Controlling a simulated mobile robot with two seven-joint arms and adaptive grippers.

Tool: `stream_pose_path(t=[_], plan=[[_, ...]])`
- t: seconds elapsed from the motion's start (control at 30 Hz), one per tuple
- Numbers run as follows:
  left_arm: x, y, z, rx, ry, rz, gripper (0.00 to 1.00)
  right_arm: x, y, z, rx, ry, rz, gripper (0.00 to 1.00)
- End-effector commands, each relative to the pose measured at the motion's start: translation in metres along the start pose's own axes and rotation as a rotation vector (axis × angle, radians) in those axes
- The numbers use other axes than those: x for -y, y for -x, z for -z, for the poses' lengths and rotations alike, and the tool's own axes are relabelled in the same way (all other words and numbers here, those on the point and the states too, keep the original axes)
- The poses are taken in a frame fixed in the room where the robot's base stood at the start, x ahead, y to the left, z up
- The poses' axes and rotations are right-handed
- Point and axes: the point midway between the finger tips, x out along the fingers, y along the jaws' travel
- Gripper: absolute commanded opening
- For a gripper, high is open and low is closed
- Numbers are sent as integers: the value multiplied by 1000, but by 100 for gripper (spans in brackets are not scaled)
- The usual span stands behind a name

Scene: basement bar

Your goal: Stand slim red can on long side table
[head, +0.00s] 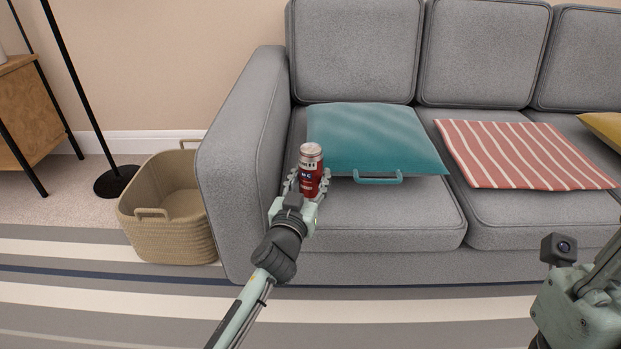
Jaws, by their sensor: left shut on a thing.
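A slim red can (310,171) with a silver top stands roughly upright in my left gripper (309,187). The left gripper is shut on its lower part and holds it in front of the sofa's left seat. The fingers hide part of the can's lower end. A wooden piece of furniture (30,118) with thin black legs is cut off at the left edge; I cannot tell whether it is the long side table. Part of my right arm shows at the bottom right, but its fingertips are out of frame.
A grey sofa (240,160) fills the middle and right. On it lie a teal object with a handle (375,135), a striped red cushion (520,150) and a yellow cushion (606,128). A woven basket (170,235) and a black lamp stand (116,181) stand left of it.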

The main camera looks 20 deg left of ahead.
Motion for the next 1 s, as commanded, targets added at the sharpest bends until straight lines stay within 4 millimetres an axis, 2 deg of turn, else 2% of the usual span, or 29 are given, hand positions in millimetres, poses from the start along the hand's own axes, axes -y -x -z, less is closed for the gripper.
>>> stream_pose_path(t=[0.13,0.17,0.3,0.57,0.67,0.77,1.0], plan=[[0,0,-4,-2,0,0,0,1,1,-1,-7,1,8,0],[0,0,-3,0,-1,0,47,1,-1,-1,-8,1,10,0],[0,0,-3,0,-1,0,64,1,-1,-1,-6,1,9,0],[0,0,-3,0,-1,0,64,0,-1,0,-7,1,9,0],[0,0,3,0,-1,0,64,0,-6,1,-10,1,9,0],[0,12,0,2,2,0,64,0,-2,2,-3,0,3,0],[0,64,-1,5,4,2,64,-1,-1,1,11,0,-12,0]])
